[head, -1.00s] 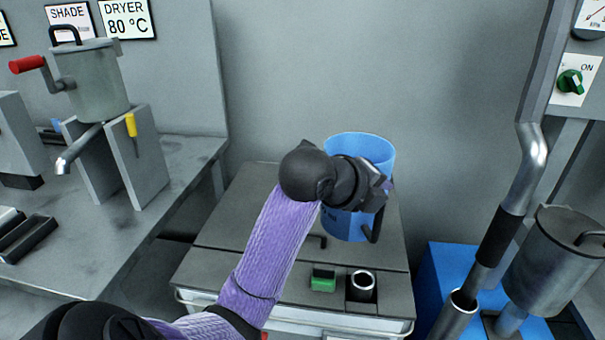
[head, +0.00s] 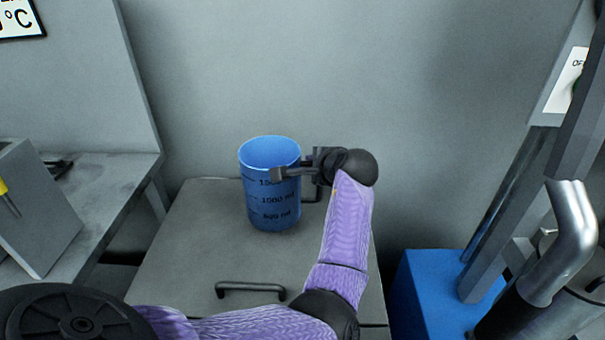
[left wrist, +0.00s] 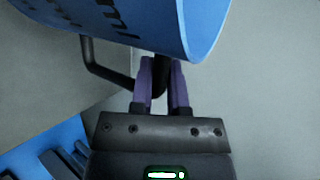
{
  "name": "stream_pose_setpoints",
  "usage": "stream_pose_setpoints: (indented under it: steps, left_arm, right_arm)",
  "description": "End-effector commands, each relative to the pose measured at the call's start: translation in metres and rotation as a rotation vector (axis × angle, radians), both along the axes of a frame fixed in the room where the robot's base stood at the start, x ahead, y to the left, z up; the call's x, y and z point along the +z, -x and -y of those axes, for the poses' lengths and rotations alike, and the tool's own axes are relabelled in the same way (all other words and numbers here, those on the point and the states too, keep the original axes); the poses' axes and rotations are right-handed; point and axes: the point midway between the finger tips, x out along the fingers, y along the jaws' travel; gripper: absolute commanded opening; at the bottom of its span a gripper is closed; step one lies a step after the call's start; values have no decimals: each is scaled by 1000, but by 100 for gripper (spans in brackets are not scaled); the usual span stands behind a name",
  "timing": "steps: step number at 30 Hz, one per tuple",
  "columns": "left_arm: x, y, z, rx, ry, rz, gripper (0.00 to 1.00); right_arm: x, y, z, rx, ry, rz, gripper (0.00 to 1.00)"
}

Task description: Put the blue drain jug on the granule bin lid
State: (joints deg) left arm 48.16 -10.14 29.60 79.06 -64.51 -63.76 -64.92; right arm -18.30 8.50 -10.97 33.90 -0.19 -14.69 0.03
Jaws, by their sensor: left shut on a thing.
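The blue drain jug (head: 270,205) is upright, with dark volume marks facing me, over the grey granule bin lid (head: 185,245). I cannot tell whether its base touches the lid. My left gripper (head: 304,170) is at the jug's right side, shut on its dark handle. In the left wrist view the jug (left wrist: 150,25) fills the top, and the left gripper's fingers (left wrist: 162,75) close on the dark handle (left wrist: 100,68). My right gripper is not in view.
A dark bar handle (head: 250,287) stands on the front part of the lid. A grey workbench (head: 105,190) is at the left. A blue box (head: 425,295) and a metal pipe (head: 565,245) are at the right. The wall is close behind.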

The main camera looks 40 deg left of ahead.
Motion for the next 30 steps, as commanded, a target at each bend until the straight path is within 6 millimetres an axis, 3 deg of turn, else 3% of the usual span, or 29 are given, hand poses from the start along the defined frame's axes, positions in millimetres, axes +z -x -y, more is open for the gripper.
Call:
stream_pose_setpoints:
  steps: [5,14,15,20,30]
  left_arm:
    - [-44,0,0,-1,1,-5,0]
    - [-43,0,0,0,-1,1,0]
    - [-44,0,0,0,0,0,22]
    - [-44,0,0,0,1,1,55]
    - [-35,3,5,-1,1,1,55]
  right_arm:
    - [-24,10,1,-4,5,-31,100]
    - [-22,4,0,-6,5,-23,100]
    - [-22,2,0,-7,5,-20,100]
    - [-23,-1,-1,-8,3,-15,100]
    - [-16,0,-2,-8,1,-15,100]
